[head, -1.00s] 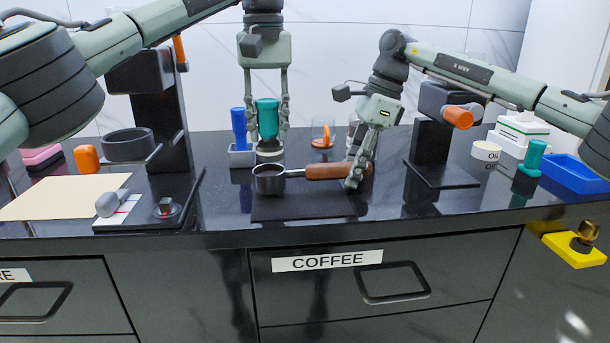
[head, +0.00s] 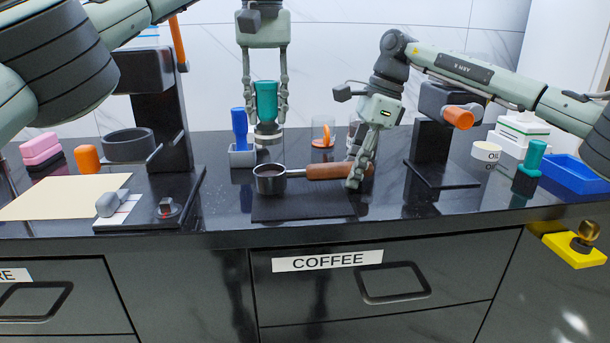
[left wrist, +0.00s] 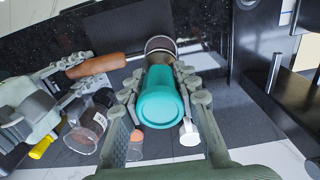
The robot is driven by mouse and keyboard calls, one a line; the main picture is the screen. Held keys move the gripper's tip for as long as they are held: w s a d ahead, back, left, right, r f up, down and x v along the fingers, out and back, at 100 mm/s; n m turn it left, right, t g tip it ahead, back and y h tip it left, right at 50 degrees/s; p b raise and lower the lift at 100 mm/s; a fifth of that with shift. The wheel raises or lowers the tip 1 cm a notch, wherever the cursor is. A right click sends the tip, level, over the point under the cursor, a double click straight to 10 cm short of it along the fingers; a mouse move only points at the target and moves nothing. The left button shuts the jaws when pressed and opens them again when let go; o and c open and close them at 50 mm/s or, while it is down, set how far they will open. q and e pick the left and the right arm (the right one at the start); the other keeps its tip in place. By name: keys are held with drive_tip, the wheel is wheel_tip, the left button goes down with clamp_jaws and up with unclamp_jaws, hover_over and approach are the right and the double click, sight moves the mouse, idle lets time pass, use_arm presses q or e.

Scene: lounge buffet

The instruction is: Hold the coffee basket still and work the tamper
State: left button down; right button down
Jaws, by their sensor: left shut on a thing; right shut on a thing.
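The tamper (head: 266,97) has a teal handle and a pale metal foot. My left gripper (head: 266,118) is shut on it and holds it upright above the basket, with a gap between foot and rim. The tamper fills the middle of the left wrist view (left wrist: 160,97). The coffee basket (head: 270,180) is a round metal cup with dark contents, on a long brown handle (head: 325,172). It rests on a dark mat (head: 300,207). My right gripper (head: 357,172) is shut on the handle near its right end. The handle also shows in the left wrist view (left wrist: 96,65).
A blue-handled tool (head: 240,130) stands in a grey holder behind the basket. Black machines stand left (head: 170,120) and right (head: 430,150). Glass cups (head: 323,130) are behind. A teal-topped item (head: 530,165) and blue tray (head: 572,175) are at the right. The counter's front is mostly clear.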

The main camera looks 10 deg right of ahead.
drive_tip(key=shift+d, duration=0.1)
drive_tip(key=c, duration=1.2)
unclamp_jaws()
drive_tip(key=shift+o, duration=0.2)
drive_tip(key=shift+v, duration=3.75)
drive_tip(key=v, duration=1.2)
